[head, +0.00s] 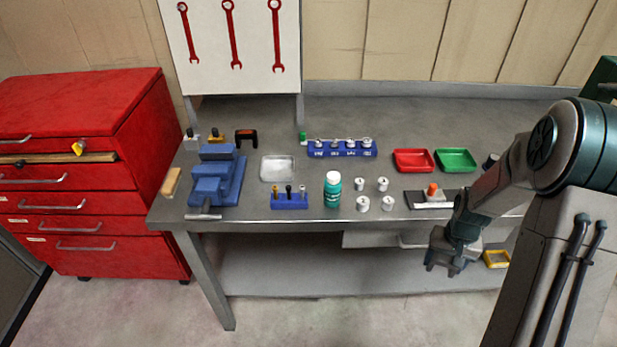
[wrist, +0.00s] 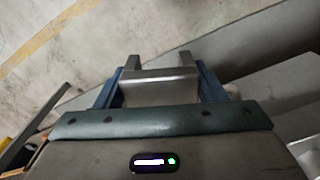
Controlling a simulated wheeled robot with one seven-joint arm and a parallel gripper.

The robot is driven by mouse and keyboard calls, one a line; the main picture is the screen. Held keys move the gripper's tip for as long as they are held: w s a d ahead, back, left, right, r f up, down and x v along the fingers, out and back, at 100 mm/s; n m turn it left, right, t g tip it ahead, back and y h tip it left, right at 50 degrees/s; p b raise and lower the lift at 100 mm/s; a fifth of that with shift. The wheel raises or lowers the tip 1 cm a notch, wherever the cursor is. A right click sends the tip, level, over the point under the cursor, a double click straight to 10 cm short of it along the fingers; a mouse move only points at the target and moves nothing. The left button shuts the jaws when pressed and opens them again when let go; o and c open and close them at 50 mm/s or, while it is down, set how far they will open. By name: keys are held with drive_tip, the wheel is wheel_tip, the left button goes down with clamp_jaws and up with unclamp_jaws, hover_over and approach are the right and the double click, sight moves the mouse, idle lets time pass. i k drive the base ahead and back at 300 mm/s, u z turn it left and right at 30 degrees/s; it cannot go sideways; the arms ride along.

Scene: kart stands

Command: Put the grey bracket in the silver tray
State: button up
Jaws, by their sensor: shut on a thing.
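The silver tray (head: 278,168) lies on the workbench, right of the blue vise, and looks empty. My gripper (head: 445,264) hangs in front of the bench's front edge at the right, below the bench top and far from the tray. In the wrist view the gripper (wrist: 160,88) is shut on the grey bracket (wrist: 160,86), a U-shaped piece with two prongs pointing away from me. The bracket sits between the blue fingers, clear of the floor seen behind it. In the head view I cannot clearly tell the bracket from the gripper.
The blue vise (head: 213,182) stands left of the tray. A blue bit holder (head: 289,202), a green-blue bottle (head: 332,190) and several white cylinders stand in front and right. Red (head: 413,160) and green (head: 455,160) trays lie further right. A yellow bin (head: 496,259) is below the bench top.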

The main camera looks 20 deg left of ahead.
sight(276, 171)
drive_tip(key=u, duration=1.25)
